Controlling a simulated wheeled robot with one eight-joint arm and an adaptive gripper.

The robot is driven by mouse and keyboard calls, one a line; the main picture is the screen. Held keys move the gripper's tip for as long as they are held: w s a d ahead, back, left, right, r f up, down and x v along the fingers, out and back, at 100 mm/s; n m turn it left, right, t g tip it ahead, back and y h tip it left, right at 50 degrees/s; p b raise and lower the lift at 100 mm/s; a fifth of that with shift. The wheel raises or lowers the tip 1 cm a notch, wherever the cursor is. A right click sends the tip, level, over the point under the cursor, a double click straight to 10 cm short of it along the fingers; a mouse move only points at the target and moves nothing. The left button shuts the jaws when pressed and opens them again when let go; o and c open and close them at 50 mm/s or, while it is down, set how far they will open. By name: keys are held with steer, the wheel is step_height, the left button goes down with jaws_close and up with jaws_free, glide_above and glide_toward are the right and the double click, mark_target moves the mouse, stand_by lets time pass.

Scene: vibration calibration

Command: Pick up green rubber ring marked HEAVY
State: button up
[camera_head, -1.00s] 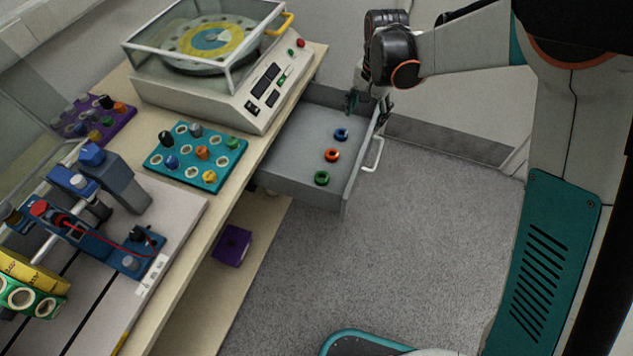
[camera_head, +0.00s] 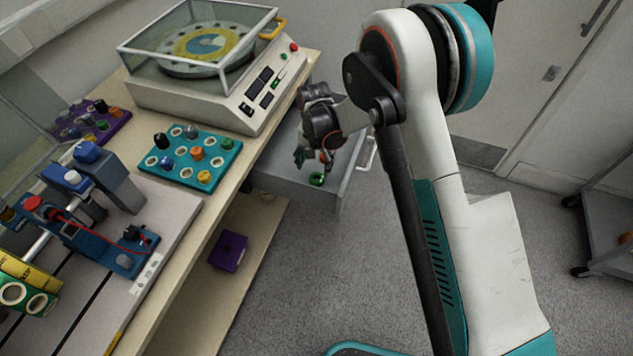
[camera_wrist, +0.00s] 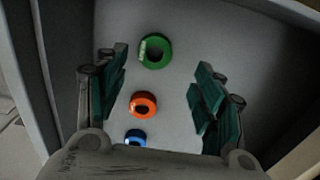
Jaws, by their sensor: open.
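The green ring (camera_wrist: 155,51) lies flat on the drawer floor in the wrist view, with a small pale label on its left side that is too small to read. It also shows in the head view (camera_head: 317,179), just below my gripper. My gripper (camera_wrist: 160,85) is open and empty, with one finger on each side of the line of rings. The green ring is a little beyond the fingertips. An orange ring (camera_wrist: 143,105) lies between the fingers, and a blue ring (camera_wrist: 135,137) lies nearer the palm.
The grey drawer (camera_head: 345,193) is pulled out, with walls close around my gripper. Above it, the bench carries the turntable machine (camera_head: 205,80) and a teal tray (camera_head: 150,166) of pegs. A purple block (camera_head: 229,250) lies on the lower shelf.

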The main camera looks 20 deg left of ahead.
mark_target(317, 177)
steer(key=shift+s+d+f+b, duration=0.1)
steer(key=shift+d+f+b, duration=0.1)
steer(key=shift+f+b, duration=0.9)
steer(key=shift+s+d+f+b, duration=0.1)
steer(key=shift+d+f+b, duration=0.2)
steer(key=shift+f, duration=1.5)
steer(key=shift+a+r, duration=0.1)
steer(key=c, duration=1)
